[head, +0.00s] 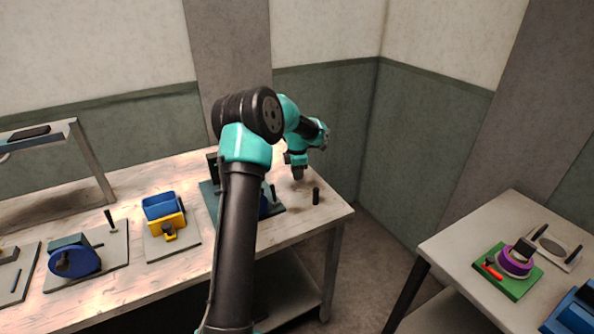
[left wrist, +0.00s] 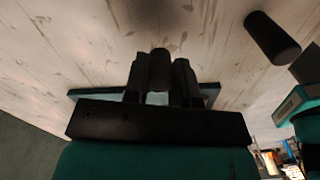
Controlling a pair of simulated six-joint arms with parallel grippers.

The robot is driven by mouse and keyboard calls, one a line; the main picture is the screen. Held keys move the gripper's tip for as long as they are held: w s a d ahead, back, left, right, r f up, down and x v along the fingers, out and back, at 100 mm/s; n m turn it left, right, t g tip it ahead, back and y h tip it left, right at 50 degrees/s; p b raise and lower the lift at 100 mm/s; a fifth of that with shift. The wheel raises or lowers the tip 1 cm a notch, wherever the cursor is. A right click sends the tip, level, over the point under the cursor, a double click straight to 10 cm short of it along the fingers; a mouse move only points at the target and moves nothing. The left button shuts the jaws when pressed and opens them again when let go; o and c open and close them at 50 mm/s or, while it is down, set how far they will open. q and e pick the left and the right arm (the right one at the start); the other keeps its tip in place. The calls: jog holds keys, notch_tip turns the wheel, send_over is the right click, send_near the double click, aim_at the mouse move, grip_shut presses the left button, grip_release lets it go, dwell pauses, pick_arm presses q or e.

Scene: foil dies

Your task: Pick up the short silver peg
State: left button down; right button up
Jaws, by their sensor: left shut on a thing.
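My left gripper (head: 298,174) is above the right end of the long table, fingers pointing down. In the left wrist view it is shut on a short cylindrical peg (left wrist: 159,68), which sits between the two dark fingers. This peg looks dark in the shade, so I cannot confirm a silver colour. A second dark peg (head: 316,196) stands upright on the table just to the right of my gripper, apart from it. It also shows in the left wrist view (left wrist: 272,38). My right gripper is not in view.
A dark teal plate (head: 276,209) with a fixture is partly hidden behind my left arm. A blue and yellow device (head: 160,207) and a blue round die (head: 75,262) stand on grey plates at left. A separate table (head: 450,247) is at right, across a gap.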

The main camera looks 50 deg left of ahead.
pick_arm(q)
jog(key=s+d, duration=0.2)
jog(key=d, duration=0.1)
jog(key=s+d, duration=0.3)
jog(key=s+d+r, duration=0.1)
jog(key=s+d, duration=0.2)
jog(key=shift+s+d+r, duration=0.1)
jog(key=shift+s+d, duration=0.1)
jog(key=shift+d, duration=0.1)
